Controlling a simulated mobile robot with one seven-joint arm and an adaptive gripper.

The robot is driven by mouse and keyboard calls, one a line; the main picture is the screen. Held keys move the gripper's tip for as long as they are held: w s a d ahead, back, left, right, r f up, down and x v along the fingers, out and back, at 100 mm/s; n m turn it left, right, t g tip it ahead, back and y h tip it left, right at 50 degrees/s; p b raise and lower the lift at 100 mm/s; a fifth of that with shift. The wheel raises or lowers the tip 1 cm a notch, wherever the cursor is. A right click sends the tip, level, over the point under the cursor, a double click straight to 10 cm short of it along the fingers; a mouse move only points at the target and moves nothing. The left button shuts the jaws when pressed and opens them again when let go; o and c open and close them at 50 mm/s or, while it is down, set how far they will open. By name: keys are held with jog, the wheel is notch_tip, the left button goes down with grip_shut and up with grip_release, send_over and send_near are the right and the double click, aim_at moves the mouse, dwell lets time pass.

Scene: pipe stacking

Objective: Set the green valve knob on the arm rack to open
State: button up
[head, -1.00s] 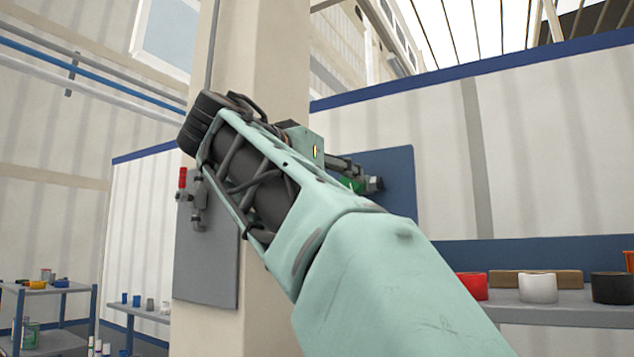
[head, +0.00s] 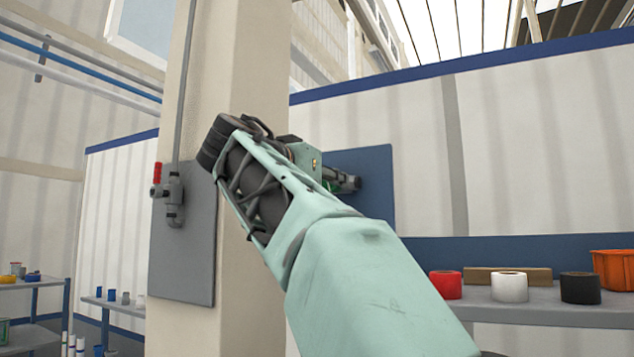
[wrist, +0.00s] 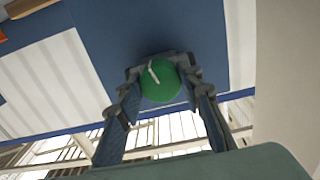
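The green valve knob (wrist: 160,82) is round with a white stripe across its face. In the wrist view the stripe is tilted a little from the vertical of the picture. My gripper (wrist: 162,76) has a finger on each side of the knob, and both fingertips seem to touch its rim. Behind the knob is a dark blue panel (wrist: 105,35), which also shows in the head view (head: 375,165).
A grey plate with a red-handled valve (head: 157,173) hangs on the beige pillar (head: 235,80) at left. A shelf at right holds a red roll (head: 446,285), a white roll (head: 510,287), a black roll (head: 580,288) and an orange bin (head: 613,270).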

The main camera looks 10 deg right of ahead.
jog(key=c, duration=0.4)
jog(key=shift+s+r+n, duration=0.1)
jog(key=shift+n, duration=7.3)
jog(key=o, duration=1.1)
